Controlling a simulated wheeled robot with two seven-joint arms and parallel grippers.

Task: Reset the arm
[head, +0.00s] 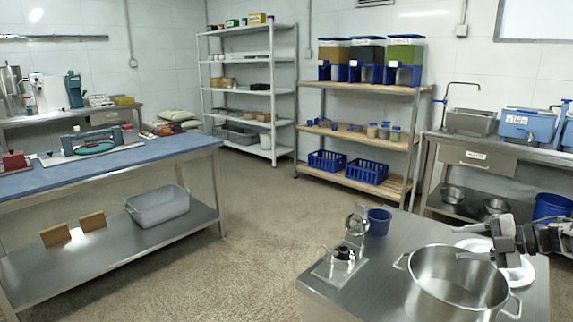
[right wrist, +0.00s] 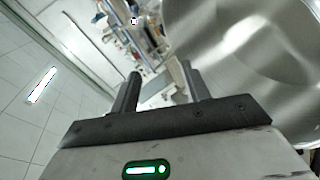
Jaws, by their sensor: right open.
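My right gripper (head: 498,240) is at the right of the head view, above the far right rim of a large steel pot (head: 452,285). Its arm comes in from the right edge. In the right wrist view its two dark fingers (right wrist: 160,75) stand apart with nothing between them. The shiny pot (right wrist: 235,60) fills the upper right of that view. My left gripper is not in view.
The pot stands on a steel table (head: 385,258) with a white plate (head: 520,272), a blue cup (head: 379,222) and a small metal device (head: 340,262). A blue-topped workbench (head: 100,165) stands left. Shelves (head: 372,85) line the back. The floor between is clear.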

